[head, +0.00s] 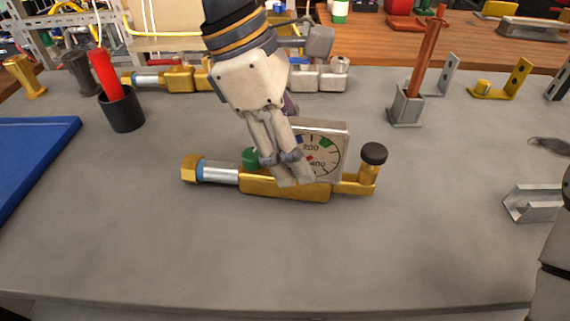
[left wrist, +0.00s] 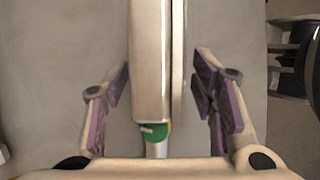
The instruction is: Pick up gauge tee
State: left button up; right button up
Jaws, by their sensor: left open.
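The gauge tee is a brass body (head: 285,188) lying on the grey bench, with a square white-faced dial gauge (head: 325,150) standing on it. It has a brass hex end at the left, a green knob and a black-capped stub (head: 373,155) at the right. My left gripper (head: 293,158) reaches down over it from above, with its near finger in front of the gauge and the far one mostly hidden. In the left wrist view the gauge's pale housing (left wrist: 150,60) lies between the open fingers (left wrist: 163,82), with visible gaps on both sides.
A dark cup with a red-handled tool (head: 122,110) and a blue mat (head: 35,150) are on the left. A holder with a copper pipe (head: 407,105) stands behind right. A metal channel bracket (head: 535,203) lies at the right. The bench front is clear.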

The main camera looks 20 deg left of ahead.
pick_arm(q)
jog(key=shift+w, duration=0.1)
grip_shut()
jog(key=shift+r, duration=0.2)
